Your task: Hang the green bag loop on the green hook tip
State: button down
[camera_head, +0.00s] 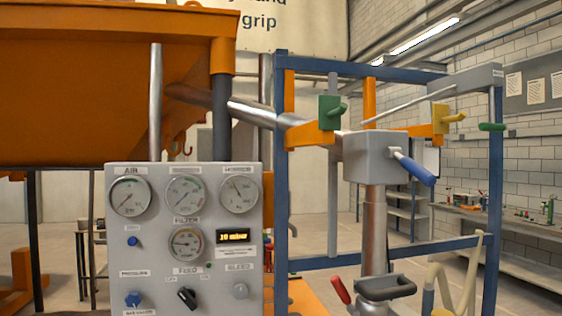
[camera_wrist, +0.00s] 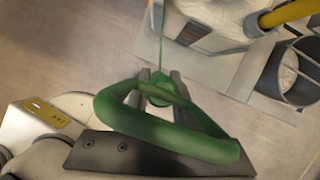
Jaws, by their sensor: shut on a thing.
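In the wrist view my gripper (camera_wrist: 160,78) is shut on a thick green loop (camera_wrist: 165,133). The loop spreads across the dark jaw mount as a rounded triangle, and part of it passes between the two grey fingers. A thin green cord (camera_wrist: 162,42) runs from the fingertips to the top edge of the view. The bag itself cannot be made out for sure. In the head view a green hook (camera_head: 332,112) on a green plate is fixed to an orange bracket, its tip pointing right. My gripper cannot be made out in the head view.
A yellow hook (camera_head: 450,118) sits right of the green one. A short green bar (camera_head: 491,127) shows at the blue right post. A grey block with a blue handle (camera_head: 412,168) stands between the hooks, lower down. A gauge panel (camera_head: 115,240) fills the lower left.

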jog(key=w+a+r+h+p, duration=0.1)
jog(key=w+a+r+p, duration=0.15)
jog(key=r, duration=1.25)
jog(key=w+a+r+p, duration=0.1)
jog(key=a+r+p, duration=0.25)
jog(key=r, duration=1.15)
jog(key=w+a+r+h+p, duration=0.1)
jog(key=w+a+r+p, duration=0.15)
jog(key=r, duration=1.15)
jog(key=w+p, duration=0.3)
jog(key=w, duration=0.4)
jog(key=shift+a+t, duration=0.3)
jog(key=shift+a, duration=0.15)
jog(key=shift+w+a+f, duration=0.1)
jog(key=shift+w+f, duration=0.05)
jog(key=shift+f, duration=0.15)
